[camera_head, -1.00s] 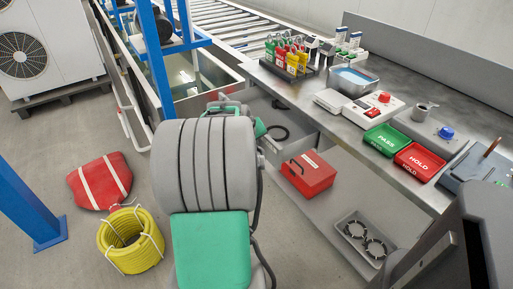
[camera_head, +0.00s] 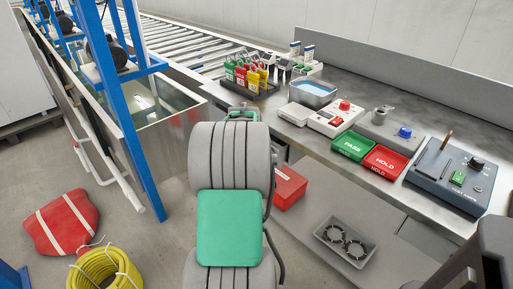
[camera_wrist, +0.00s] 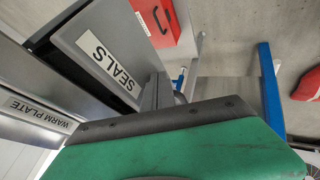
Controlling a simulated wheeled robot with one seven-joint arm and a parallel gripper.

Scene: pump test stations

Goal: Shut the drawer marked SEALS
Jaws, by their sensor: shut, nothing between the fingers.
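The drawer marked SEALS (camera_wrist: 125,35) shows in the wrist view as a grey panel with a white label, at upper left. It looks partly open, with a dark gap along its left side. My gripper (camera_wrist: 165,92) is shut and empty, close to the right end of the drawer; I cannot tell whether it touches.
The bench carries a green PASS tray (camera_head: 353,145), a red HOLD tray (camera_head: 385,161) and padlocks. Below are a red box (camera_head: 289,188) and a grey bin (camera_head: 345,240). A WARM PLATE label (camera_wrist: 42,113) is beside the drawer. A yellow hose coil (camera_head: 103,268) lies on the floor.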

